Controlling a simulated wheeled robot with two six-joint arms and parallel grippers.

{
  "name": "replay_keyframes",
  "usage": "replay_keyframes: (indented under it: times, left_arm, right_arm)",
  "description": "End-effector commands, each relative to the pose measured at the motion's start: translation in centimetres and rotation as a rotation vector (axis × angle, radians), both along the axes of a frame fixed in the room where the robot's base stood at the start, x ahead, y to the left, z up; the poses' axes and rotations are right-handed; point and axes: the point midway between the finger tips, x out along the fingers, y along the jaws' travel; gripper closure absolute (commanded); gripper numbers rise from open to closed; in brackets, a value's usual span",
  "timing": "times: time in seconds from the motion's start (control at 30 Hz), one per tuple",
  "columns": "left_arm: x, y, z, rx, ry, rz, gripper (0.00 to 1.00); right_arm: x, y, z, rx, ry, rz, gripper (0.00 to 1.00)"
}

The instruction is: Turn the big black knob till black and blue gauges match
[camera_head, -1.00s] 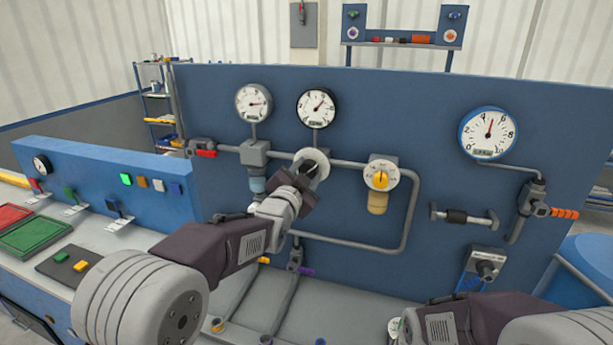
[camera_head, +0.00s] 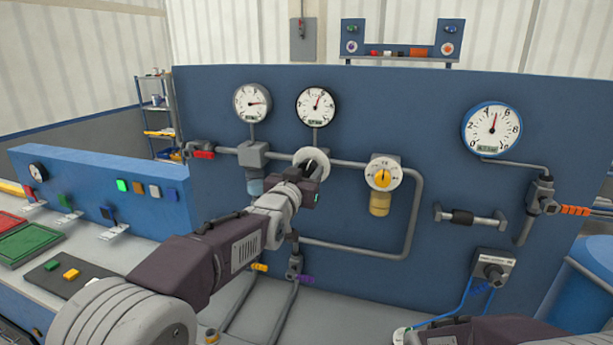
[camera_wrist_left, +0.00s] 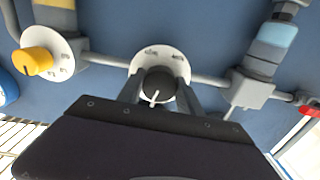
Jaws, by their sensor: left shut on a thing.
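The big black knob (camera_wrist_left: 158,84) sits on a round white dial plate (camera_wrist_left: 172,55) on the pipe, with a white mark on its face. My left gripper (camera_wrist_left: 159,97) has its two fingers on either side of the knob and is shut on it. In the head view the gripper (camera_head: 313,172) hides much of the knob. The black-rimmed gauge (camera_head: 315,104) above it has its needle pointing up and slightly right. The blue-rimmed gauge (camera_head: 491,130) at the right has its needle pointing up and slightly right too. My right gripper is out of view.
A grey-rimmed gauge (camera_head: 252,103) is left of the black one. A yellow knob (camera_head: 382,176) on a white dial is to the right on the same pipe. A blue console (camera_head: 100,190) with coloured buttons stands at the left. Valves and pipes cover the blue panel (camera_head: 420,110).

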Motion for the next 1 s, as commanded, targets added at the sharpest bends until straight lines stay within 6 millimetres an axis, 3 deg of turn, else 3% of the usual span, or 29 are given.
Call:
replay_keyframes:
  times: [0.53, 0.57, 0.6, 1.0]
  left_arm:
    - [-0.01, 0.0, 0.04, -0.022, 0.007, 0.0, 0.98]
    - [-0.01, 0.0, 0.04, -0.022, 0.007, 0.0, 0.5]
    - [-0.01, 0.0, 0.04, -0.022, 0.007, 0.0, 0.38]
    - [-0.6, 0.2, -0.06, -0.021, 0.006, 0.0, 0.36]
  right_arm:
    - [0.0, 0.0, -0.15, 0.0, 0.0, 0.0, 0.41]
    - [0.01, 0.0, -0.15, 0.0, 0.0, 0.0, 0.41]
    - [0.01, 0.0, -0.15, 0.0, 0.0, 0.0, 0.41]
    - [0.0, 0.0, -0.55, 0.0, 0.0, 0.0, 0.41]
